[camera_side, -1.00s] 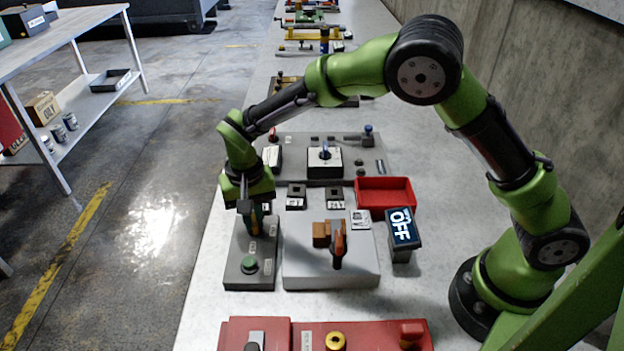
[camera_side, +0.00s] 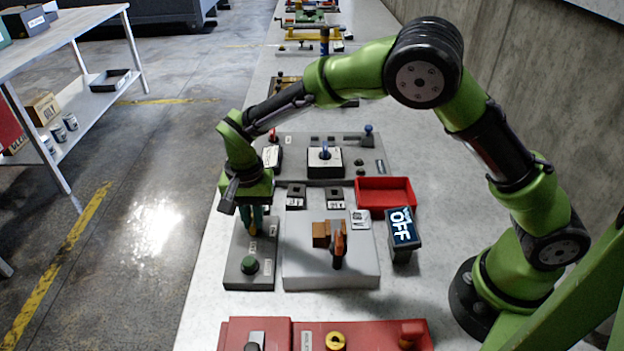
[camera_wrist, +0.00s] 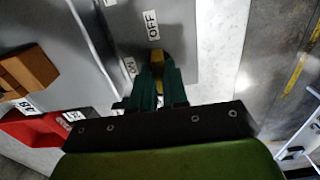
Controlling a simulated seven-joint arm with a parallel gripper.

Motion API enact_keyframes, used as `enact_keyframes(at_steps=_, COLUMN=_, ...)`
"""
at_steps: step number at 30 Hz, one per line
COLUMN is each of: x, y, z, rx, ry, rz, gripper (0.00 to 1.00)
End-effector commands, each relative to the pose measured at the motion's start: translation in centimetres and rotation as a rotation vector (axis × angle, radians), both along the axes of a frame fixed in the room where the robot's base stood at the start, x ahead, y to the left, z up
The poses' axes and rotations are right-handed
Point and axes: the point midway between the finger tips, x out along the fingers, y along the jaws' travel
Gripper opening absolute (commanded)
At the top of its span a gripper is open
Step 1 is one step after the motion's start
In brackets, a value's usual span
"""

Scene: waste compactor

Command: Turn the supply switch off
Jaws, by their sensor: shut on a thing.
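My gripper (camera_side: 251,218) points down over the upper part of a narrow grey panel (camera_side: 238,277), which has a green button (camera_side: 249,265) at its near end. In the wrist view, my gripper's fingers (camera_wrist: 158,80) are shut on a small yellow and dark switch handle (camera_wrist: 157,57). An OFF label (camera_wrist: 151,25) lies just beyond the handle and an ON label (camera_wrist: 130,67) lies to its left. The fingers hide much of the switch, so its exact position cannot be told. A small display (camera_side: 403,228) reads OFF.
A light grey panel with an orange-handled lever (camera_side: 339,244) and a brown block (camera_side: 321,234) stands close to the right. A red tray (camera_side: 384,192) lies behind the display. A red panel (camera_side: 260,330) is at the front. Another switch panel (camera_side: 372,150) stands behind.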

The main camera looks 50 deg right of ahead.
Motion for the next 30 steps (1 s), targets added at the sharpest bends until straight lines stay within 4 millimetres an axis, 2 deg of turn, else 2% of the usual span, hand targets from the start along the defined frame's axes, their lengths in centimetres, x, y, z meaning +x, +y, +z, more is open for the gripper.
enact_keyframes(at_steps=3, x=0.0, y=0.0, z=0.1, rx=0.002, ry=-0.001, rz=-0.005, gripper=0.00)
enact_keyframes(at_steps=4, x=0.0, y=0.0, z=0.1, rx=0.002, ry=-0.001, rz=-0.005, gripper=0.15)
enact_keyframes(at_steps=9, x=0.0, y=0.0, z=0.1, rx=0.002, ry=-0.001, rz=-0.003, gripper=0.39)
enact_keyframes(at_steps=20, x=0.0, y=0.0, z=0.6, rx=0.001, ry=-0.001, rz=-0.001, gripper=0.39)
enact_keyframes(at_steps=26, x=0.1, y=0.1, z=4.0, rx=0.003, ry=-0.005, rz=0.001, gripper=0.39)
enact_keyframes(at_steps=30, x=0.1, y=0.1, z=7.5, rx=0.004, ry=-0.006, rz=-0.001, gripper=0.39)
